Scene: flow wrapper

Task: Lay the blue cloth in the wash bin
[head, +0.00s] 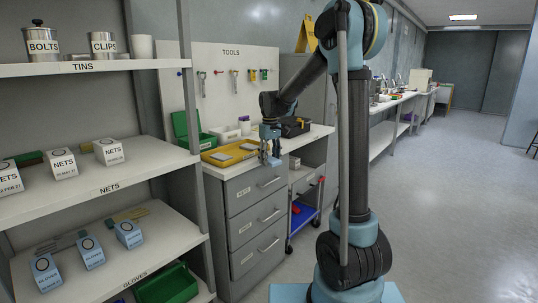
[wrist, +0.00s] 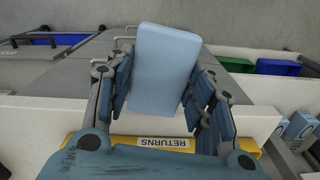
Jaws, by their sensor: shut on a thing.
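My gripper (head: 270,148) hangs just in front of the drawer counter's front edge. In the wrist view its fingers (wrist: 163,90) are shut on the sides of a pale blue, rounded slab, which looks like the folded blue cloth (wrist: 165,60). The cloth shows small below the fingers in the head view (head: 274,162). No bin is readably labelled as the wash bin. A blue bin (head: 302,216) stands low on the cart right of the drawers; a blue bin also shows at upper left in the wrist view (wrist: 55,39).
A yellow tray (head: 214,161), labelled RETURNS in the wrist view, lies on the counter (head: 322,131) beside a green open box (head: 180,124). Shelves (head: 90,194) with net and glove boxes stand at left, with a green bin (head: 168,286) low down.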

